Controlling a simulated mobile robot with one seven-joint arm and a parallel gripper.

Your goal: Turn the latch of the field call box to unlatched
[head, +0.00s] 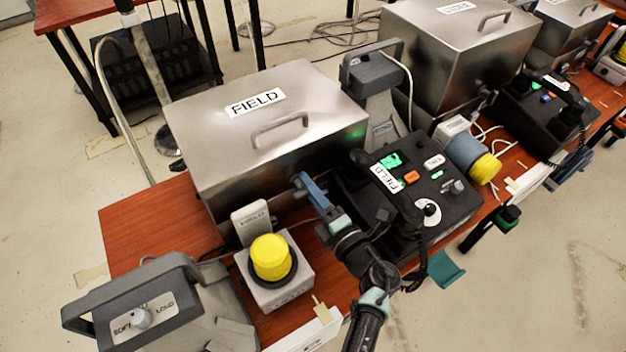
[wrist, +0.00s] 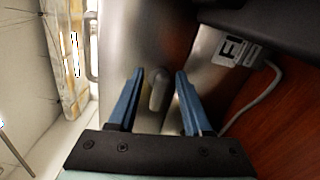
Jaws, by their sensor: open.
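The field call box (head: 215,155) is a metal box with a FIELD label and a handle on its lid, standing on the red-brown table. In the wrist view its metal front (wrist: 120,35) fills the middle. The latch (wrist: 158,90) is a small rounded grey lever that looks roughly upright in that view. My gripper (head: 304,180) is at the box's front face; its blue fingers (wrist: 160,74) are open, one on each side of the latch, with gaps showing. In the head view the latch is hidden or too small to tell.
A black phone panel (head: 450,215) labelled FIELD stands close to the right of my gripper. A yellow button box (head: 271,260) and a grey speaker with a SOFT/LOUD knob (head: 139,317) stand at the front left. A second metal box (head: 450,60) is behind right. Cables run between them.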

